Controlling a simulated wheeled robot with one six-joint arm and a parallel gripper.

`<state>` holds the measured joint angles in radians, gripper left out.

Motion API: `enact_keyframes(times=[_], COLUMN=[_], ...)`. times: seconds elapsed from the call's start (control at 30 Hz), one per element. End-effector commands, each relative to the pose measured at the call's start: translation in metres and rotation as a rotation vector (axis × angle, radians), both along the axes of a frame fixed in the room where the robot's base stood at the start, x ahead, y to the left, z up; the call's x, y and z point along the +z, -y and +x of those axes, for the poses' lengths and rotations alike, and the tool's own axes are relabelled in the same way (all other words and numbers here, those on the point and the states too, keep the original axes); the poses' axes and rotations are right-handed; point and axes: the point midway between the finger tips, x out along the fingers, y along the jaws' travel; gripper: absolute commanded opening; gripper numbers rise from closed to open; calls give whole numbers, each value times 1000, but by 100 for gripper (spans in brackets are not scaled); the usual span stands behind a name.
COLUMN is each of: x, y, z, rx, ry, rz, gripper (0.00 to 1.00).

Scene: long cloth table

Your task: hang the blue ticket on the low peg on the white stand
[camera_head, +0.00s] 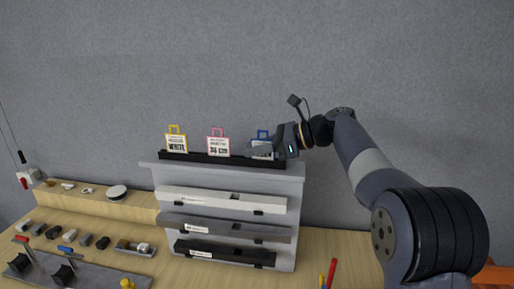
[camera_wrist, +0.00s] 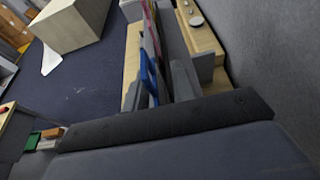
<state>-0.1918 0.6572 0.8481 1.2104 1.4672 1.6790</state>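The blue ticket (camera_head: 263,135) stands at the right end of a row of tickets, in a black holder (camera_head: 220,161) on top of a pale tiered rack. Its blue handle also shows in the wrist view (camera_wrist: 149,76). My gripper (camera_head: 265,149) is at this ticket and covers much of its face in the head view. In the wrist view, grey fingers (camera_wrist: 158,86) lie on either side of the ticket, with a gap showing on the right side. The fingers look open around it. I cannot make out a white stand with a low peg.
A yellow-handled ticket (camera_head: 176,141) and a pink-handled ticket (camera_head: 217,144) stand left of the blue one. White, grey and black bars (camera_head: 220,200) front the rack below. Small parts and a grey tray (camera_head: 90,278) lie at left. A wall rises close behind.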

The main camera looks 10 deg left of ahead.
Motion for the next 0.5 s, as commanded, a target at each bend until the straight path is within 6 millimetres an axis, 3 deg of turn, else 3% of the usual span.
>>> enact_keyframes(times=[0.33, 0.5], x=[-3, 15], y=[2, 45], z=[0, 0], rx=[0, -5], ry=[3, 4], rz=[0, 0], gripper=[24, 24])
